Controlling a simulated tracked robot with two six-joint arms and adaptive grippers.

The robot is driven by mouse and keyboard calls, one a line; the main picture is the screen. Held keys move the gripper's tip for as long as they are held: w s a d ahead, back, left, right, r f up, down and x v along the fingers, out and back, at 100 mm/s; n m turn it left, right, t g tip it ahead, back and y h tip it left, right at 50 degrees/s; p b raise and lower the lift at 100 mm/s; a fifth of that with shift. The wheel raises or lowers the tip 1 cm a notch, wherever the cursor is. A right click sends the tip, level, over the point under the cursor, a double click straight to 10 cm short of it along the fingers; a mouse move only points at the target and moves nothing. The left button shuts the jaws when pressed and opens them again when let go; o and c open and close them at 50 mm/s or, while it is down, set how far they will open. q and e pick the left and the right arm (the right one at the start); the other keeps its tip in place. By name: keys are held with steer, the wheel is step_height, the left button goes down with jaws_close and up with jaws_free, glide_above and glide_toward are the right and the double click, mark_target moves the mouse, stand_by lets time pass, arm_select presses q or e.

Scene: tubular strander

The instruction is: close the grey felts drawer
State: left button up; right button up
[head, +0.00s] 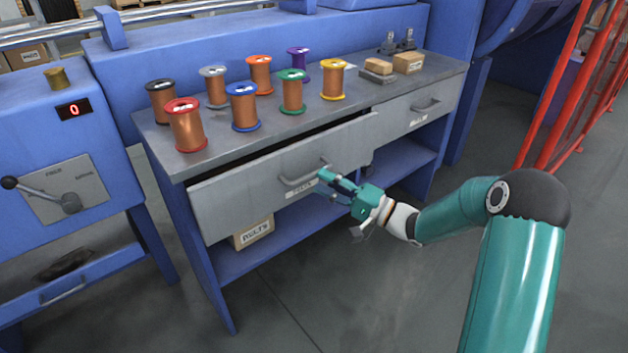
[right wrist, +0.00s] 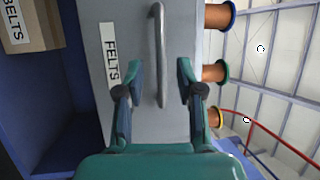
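The grey felts drawer (head: 245,196) is the left drawer of the blue bench. It stands partly open, with a dark gap behind the top of its front. Its bar handle (head: 303,176) shows upright in the right wrist view (right wrist: 158,50), beside the FELTS label (right wrist: 112,55). My right gripper (head: 325,183) is at the handle's right end in the head view. In the right wrist view its fingers (right wrist: 156,78) are spread, one on each side of the handle, with gaps to it. My left gripper is out of view.
Several wire spools (head: 245,107) stand on the bench top (head: 215,158). A second grey drawer (head: 405,118) to the right looks shut. A box (head: 254,232) sits on the shelf below. Red railings (head: 560,90) stand at right; the floor in front is clear.

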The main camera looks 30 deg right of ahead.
mark_target(310, 176)
steer(key=shift+b+x, duration=0.5)
steer(key=shift+x, duration=1.7)
steer(key=shift+c, duration=0.2)
jaws_close()
